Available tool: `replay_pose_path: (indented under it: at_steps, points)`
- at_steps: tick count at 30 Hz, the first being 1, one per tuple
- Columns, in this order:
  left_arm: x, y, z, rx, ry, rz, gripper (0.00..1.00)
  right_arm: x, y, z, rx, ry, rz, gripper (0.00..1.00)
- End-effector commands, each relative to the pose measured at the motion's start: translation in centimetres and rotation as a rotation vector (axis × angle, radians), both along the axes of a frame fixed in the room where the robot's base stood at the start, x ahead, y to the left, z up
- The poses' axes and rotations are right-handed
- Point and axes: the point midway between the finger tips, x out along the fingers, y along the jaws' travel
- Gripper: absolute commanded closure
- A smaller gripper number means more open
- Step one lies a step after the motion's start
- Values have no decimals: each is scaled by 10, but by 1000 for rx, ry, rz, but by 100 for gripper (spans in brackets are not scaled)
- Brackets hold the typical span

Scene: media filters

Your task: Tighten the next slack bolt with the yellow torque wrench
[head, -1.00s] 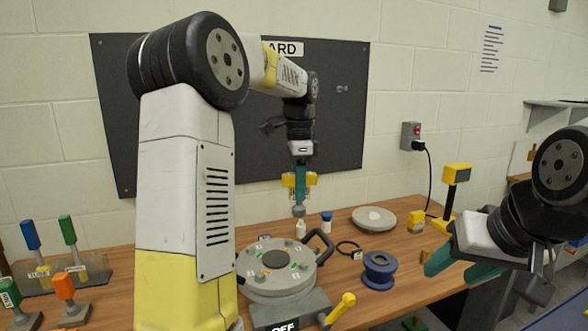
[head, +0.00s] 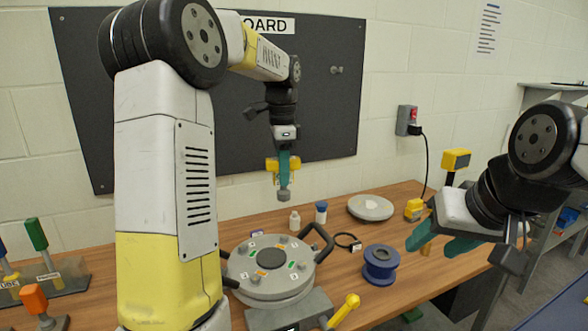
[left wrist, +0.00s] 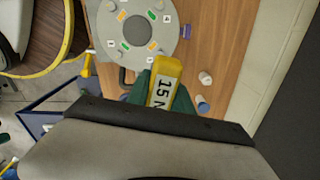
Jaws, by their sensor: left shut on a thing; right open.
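My left gripper (head: 284,160) is shut on the yellow torque wrench (head: 272,165), which hangs upright with its grey socket end down. The wrench is above and behind the round housing, in the air and touching no bolt. In the left wrist view the wrench (left wrist: 165,82) shows a label starting "15 N". The round grey housing lid (head: 245,281) lies on the bench with several bolts around its rim, numbered tags and green and orange marks. I cannot tell which bolt is slack. My right gripper (head: 435,240) is open and empty at the right, above the bench edge.
Coloured-handled tools (head: 36,235) stand at left.

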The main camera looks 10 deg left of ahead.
Motion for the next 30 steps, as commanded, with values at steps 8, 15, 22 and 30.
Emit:
replay_pose_path:
  at_steps: [8, 15, 22, 30]
  points:
    - [0, 0, -27, 0, 1, 0, 100, 0, 0, 0, 0, 0, 0, 48]
    - [0, 0, -50, 0, 0, 0, 100, 0, 0, 0, 0, 0, 0, 48]
    - [0, 0, -72, 1, 0, 0, 100, 0, 0, 0, 0, 0, 0, 48]
    - [0, 0, -96, 1, 0, 0, 100, 0, 0, 0, 0, 0, 0, 48]
